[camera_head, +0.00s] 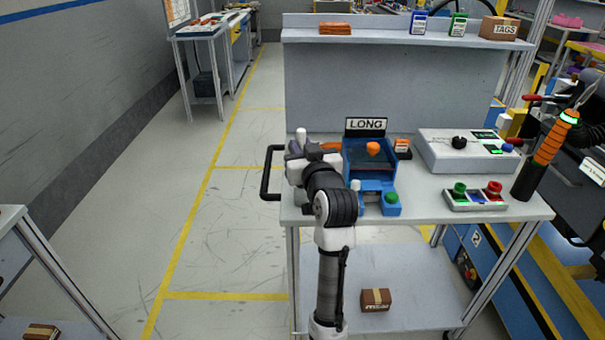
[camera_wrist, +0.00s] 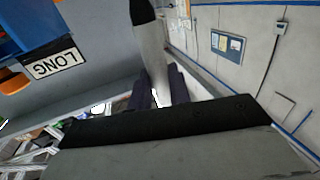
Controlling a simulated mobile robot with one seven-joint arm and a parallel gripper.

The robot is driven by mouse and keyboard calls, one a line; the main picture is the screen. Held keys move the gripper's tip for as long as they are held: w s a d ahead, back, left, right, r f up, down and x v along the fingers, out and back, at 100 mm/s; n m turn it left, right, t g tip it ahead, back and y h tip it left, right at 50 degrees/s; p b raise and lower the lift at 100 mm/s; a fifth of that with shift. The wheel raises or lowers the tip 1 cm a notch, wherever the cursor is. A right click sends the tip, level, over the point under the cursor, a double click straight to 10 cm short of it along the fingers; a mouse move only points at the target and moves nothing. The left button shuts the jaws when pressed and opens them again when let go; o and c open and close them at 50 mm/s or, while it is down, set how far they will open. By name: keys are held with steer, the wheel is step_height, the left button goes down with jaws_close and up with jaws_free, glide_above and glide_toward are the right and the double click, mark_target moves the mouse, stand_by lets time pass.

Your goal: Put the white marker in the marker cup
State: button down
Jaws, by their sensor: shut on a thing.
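The white marker (camera_wrist: 149,45) shows in the wrist view as a pale shaft with a black end, pointing up the picture. My gripper (camera_wrist: 158,92) is shut on it, with a dark finger on each side. In the head view my gripper (camera_head: 302,149) is over the left edge of the table, left of the blue fixture. A white end standing up there looks like the marker (camera_head: 301,134). I cannot clearly make out a marker cup. A dark upright cylinder (camera_head: 523,184) stands at the table's right end, with an orange-and-black striped shaft above it.
The blue fixture (camera_head: 390,165) with a LONG sign (camera_head: 366,126) stands right of my arm. A grey box with a knob (camera_head: 465,152) and a button panel (camera_head: 476,197) are further right. A black handle (camera_head: 268,172) juts from the table's left end.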

step_height(320, 180, down, 8)
steer(key=shift+r, duration=0.2)
steer(key=shift+f, duration=0.15)
steer(key=c, duration=1.3)
jaws_free()
steer(key=shift+r+p, duration=0.25)
steer(key=shift+p, duration=0.05)
steer(key=b+v, duration=0.3)
steer(key=v, duration=0.9)
